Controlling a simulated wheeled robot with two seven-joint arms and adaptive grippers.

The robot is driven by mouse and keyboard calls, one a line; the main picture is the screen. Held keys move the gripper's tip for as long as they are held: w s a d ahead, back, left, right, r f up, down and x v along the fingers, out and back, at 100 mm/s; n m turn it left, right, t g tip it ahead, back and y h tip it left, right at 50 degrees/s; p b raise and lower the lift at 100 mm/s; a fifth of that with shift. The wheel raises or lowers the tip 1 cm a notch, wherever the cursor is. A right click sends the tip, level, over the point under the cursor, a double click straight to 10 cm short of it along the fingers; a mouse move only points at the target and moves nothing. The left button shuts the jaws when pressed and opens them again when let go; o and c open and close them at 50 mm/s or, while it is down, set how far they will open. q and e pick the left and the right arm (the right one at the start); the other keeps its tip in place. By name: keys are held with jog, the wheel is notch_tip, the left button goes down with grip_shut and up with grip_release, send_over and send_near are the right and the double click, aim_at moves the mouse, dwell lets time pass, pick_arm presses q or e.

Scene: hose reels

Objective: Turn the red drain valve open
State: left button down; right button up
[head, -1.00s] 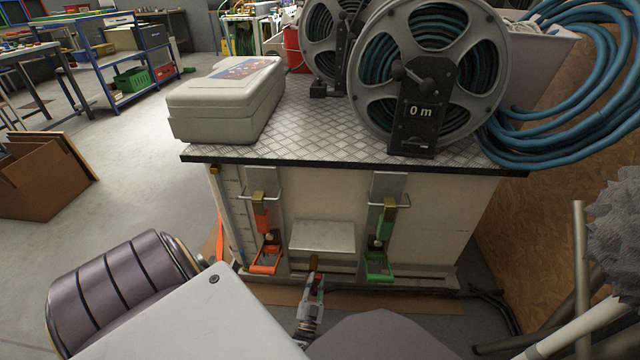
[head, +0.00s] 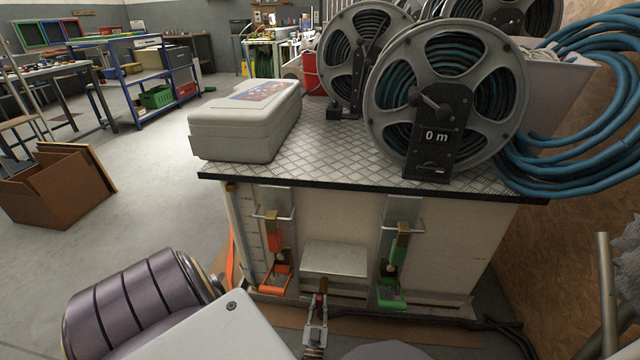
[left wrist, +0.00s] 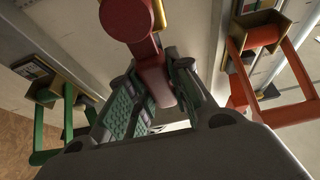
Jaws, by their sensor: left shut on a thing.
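The red drain valve handle (left wrist: 152,70) rises between the two fingers of my left gripper (left wrist: 150,98) in the left wrist view. The fingers with green pads close on its lever from both sides. In the head view the left gripper (head: 319,303) is at the low front of the cart, below the pale box (head: 335,260), and its tip meets the small red and brass valve (head: 322,285). How far the valve is turned cannot be told. My right gripper is not in view.
An orange latch (head: 275,275) and a green latch (head: 391,290) flank the valve on the cart front. A hose reel (head: 395,90) marked 0 m and a grey case (head: 245,120) stand on the cart top (head: 330,160). Blue hose (head: 540,165) hangs at the right.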

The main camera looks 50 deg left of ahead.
pick_arm(q)
jog(key=c, duration=1.3)
grip_release()
jog(key=shift+f, duration=0.1)
jog(key=shift+m, duration=0.3)
